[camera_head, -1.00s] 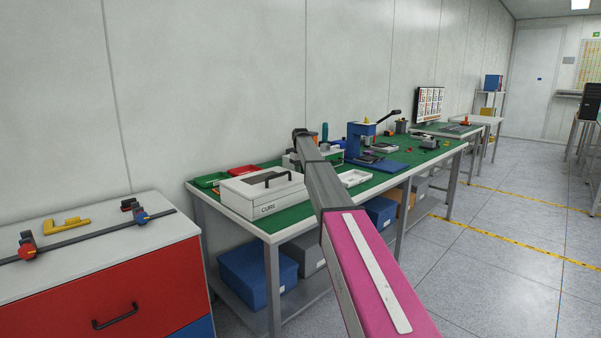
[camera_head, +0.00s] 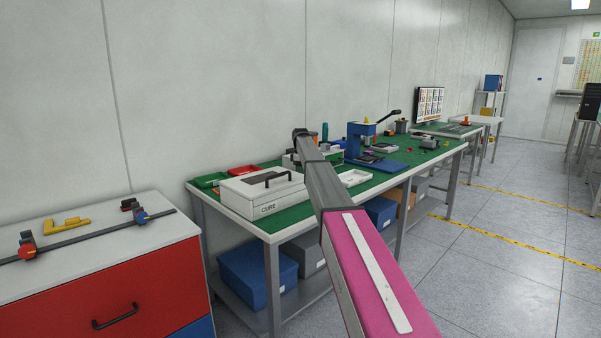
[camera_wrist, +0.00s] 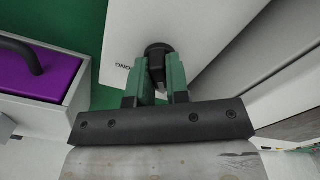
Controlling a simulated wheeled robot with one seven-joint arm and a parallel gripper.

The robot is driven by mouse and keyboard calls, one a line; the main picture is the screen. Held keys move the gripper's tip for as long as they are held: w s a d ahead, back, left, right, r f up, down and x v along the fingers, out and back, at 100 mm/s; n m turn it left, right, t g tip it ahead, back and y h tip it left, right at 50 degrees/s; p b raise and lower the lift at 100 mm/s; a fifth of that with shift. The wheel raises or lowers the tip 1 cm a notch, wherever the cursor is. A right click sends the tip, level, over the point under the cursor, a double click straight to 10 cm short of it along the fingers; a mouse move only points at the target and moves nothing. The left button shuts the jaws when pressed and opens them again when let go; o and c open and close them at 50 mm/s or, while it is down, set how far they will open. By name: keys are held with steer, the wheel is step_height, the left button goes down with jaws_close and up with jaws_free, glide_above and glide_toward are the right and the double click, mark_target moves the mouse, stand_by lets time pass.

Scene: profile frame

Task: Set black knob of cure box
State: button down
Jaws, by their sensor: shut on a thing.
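The white cure box (camera_head: 267,208), lettered CURE and with a black handle on its lid, stands at the near left of the green-topped bench. In the wrist view, the black knob (camera_wrist: 157,48) is on a white panel (camera_wrist: 120,50) with partly covered, upside-down lettering. My gripper (camera_wrist: 160,72) has its green fingers shut on the knob, one on each side. The fingers hide part of the knob, so its pointer setting cannot be read. In the head view my arm crosses the bench, and my gripper cannot be made out.
A purple panel with a black handle (camera_wrist: 33,58) lies left of the fingers in the wrist view. Red (camera_head: 243,170) and green (camera_head: 210,180) trays sit behind the cure box. A blue press (camera_head: 360,140) stands farther along. A red-fronted cabinet (camera_head: 120,290) stands at left.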

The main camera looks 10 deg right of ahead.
steer(key=shift+n, duration=0.6)
steer(key=c, duration=1.1)
jaws_free()
step_height(320, 180, up, 11)
steer(key=shift+f, duration=0.1)
